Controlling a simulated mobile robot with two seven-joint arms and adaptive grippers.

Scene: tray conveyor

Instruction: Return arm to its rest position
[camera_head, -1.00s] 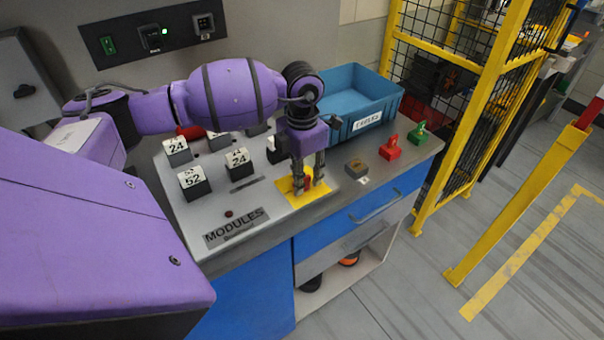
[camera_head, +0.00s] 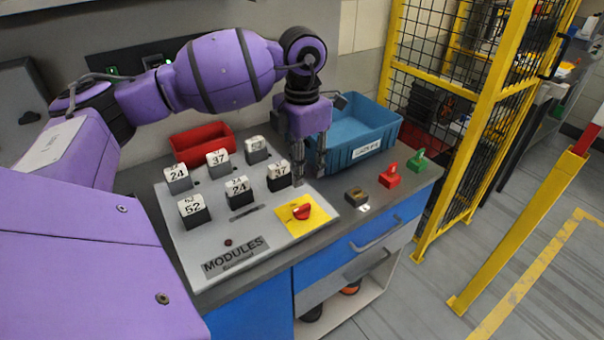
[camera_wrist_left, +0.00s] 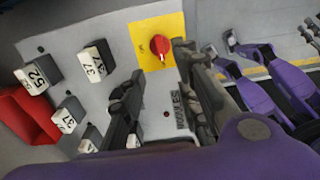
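My left gripper (camera_head: 309,174) hangs above the back right part of the module panel (camera_head: 226,226), between the yellow plate (camera_head: 285,213) and the blue bin. Its two fingers are apart with nothing between them. The red knob (camera_head: 301,212) sits on the yellow plate, clear of the fingers. In the left wrist view, the open left gripper (camera_wrist_left: 160,90) shows below the red knob (camera_wrist_left: 160,45), with panel surface visible between the fingers.
Several numbered modules (camera_head: 239,194) stand on the panel left of the gripper. A red bin (camera_head: 202,142) lies behind them. A blue bin (camera_head: 362,153) is close right of the gripper. Red (camera_head: 389,176) and green (camera_head: 416,161) pieces sit near the right edge. A yellow fence (camera_head: 482,135) stands beyond.

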